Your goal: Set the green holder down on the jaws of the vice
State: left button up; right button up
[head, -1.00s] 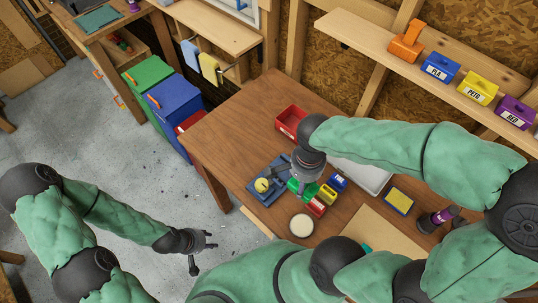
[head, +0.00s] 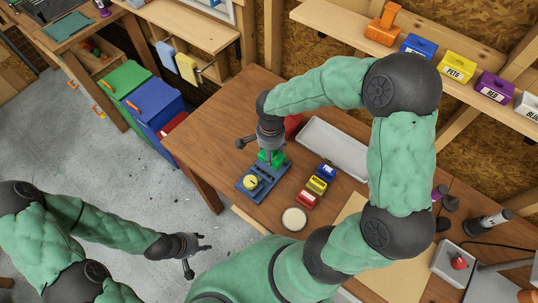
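The green holder (head: 276,157) is under my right gripper (head: 271,146), at the back part of the blue vice (head: 264,180). The gripper points down and is shut on the holder; its fingertips are mostly hidden. I cannot tell whether the holder touches the jaws or hangs just above them. A round yellow piece (head: 250,182) sits at the front left of the vice. My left gripper (head: 195,256) is open and empty, over the floor left of the table.
Right of the vice stand a blue holder (head: 327,170), a yellow holder (head: 317,185) and a red holder (head: 306,200). A round pale dish (head: 294,219) is in front. A grey tray (head: 335,147) lies behind. A red bin (head: 292,124) is partly hidden by my arm.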

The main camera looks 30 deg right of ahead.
jog(key=shift+w+f, duration=0.45)
jog(key=shift+f, duration=0.1)
notch_tip(320, 180, down, 3)
jog(key=shift+w+d+f, duration=0.1)
jog(key=shift+b, duration=0.3)
jog(key=shift+f+b, duration=0.3)
jog(key=shift+b, duration=0.05)
jog(key=shift+f+b, duration=0.25)
jog(key=shift+b, duration=0.1)
jog(key=o, duration=1.2)
